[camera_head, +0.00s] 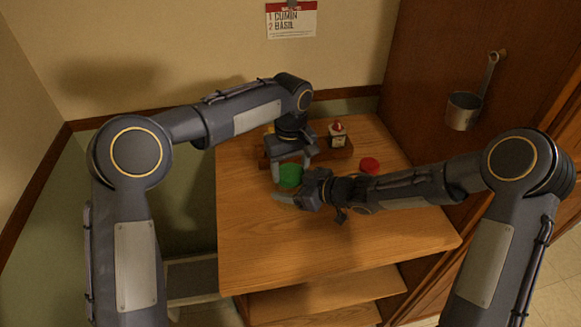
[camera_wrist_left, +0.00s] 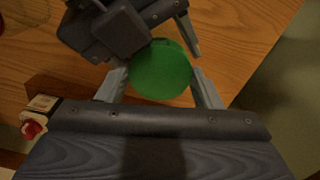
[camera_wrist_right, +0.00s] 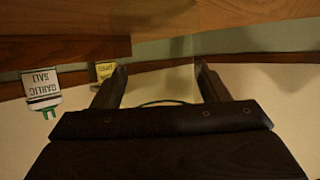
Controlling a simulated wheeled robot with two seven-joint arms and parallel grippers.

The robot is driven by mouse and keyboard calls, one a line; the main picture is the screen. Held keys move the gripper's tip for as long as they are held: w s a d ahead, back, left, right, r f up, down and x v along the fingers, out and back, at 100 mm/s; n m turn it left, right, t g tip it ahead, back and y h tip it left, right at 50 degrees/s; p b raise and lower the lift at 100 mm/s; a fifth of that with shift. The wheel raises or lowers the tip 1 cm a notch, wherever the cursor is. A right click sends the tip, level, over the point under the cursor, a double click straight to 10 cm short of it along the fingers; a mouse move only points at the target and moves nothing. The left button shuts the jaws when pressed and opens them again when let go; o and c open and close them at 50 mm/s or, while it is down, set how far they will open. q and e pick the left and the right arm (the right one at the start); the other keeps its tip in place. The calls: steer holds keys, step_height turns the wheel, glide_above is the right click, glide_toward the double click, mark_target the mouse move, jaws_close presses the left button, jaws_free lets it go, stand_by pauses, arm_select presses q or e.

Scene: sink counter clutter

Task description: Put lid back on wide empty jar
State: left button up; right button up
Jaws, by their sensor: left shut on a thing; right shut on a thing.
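The green round lid (camera_head: 290,175) is between the fingers of my left gripper (camera_head: 291,166), which points down over the counter. The left wrist view shows the green disc (camera_wrist_left: 160,72) face-on, gripped from both sides by the left fingers (camera_wrist_left: 160,88). My right gripper (camera_head: 284,197) lies just below and in front of the lid, pointing left. In the right wrist view a thin curved edge shows between its fingers (camera_wrist_right: 160,85), apparently the rim of the clear jar (camera_wrist_right: 165,102). The jar body is hardly visible. I cannot tell whether lid and jar touch.
A wooden rack stands behind with a red-capped bottle (camera_head: 337,134); the right wrist view shows a garlic salt container (camera_wrist_right: 42,92) and a yellow-labelled one (camera_wrist_right: 105,70). The counter front (camera_head: 330,245) is clear.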

arm_select(q)
steer(key=o, duration=1.1)
steer(key=shift+r, duration=2.25)
steer(key=shift+c, duration=0.4)
steer(key=r+n, duration=0.1)
steer(key=n, duration=0.1)
steer(key=shift+r+n, duration=0.15)
steer(key=shift+n, duration=0.25)
step_height(320, 180, up, 2)
steer(key=n, duration=0.3)
steer(key=shift+r+n, duration=0.1)
steer(key=shift+n, duration=0.3)
